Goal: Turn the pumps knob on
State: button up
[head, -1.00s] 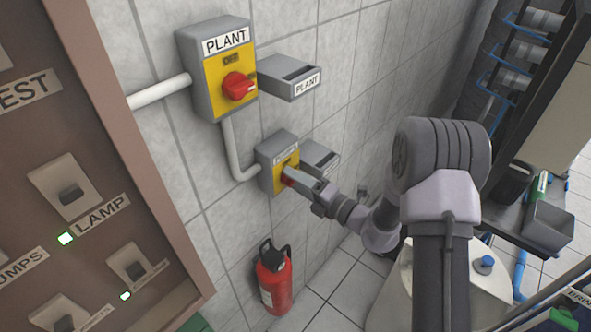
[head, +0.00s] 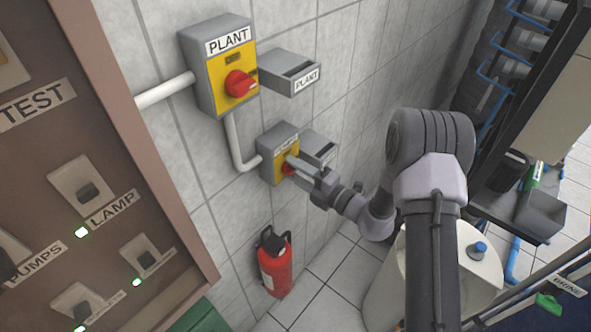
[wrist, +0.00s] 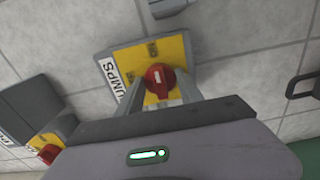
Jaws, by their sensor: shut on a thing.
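The pumps switch box (head: 270,157), grey with a yellow face, is on the tiled wall below the plant box. In the head view my gripper (head: 291,165) reaches the box from the right and partly hides the knob. The small markings on the yellow face are too blurred to read.
The plant switch box (head: 215,68) with its own red knob is above. A grey plant holder (head: 290,75) and another grey holder (head: 318,148) jut from the wall. A fire extinguisher (head: 275,262) stands below. A brown panel (head: 110,150) fills the left.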

jog(key=o, duration=1.4)
jog(key=v, duration=1.7)
jog(key=shift+s+d, duration=0.2)
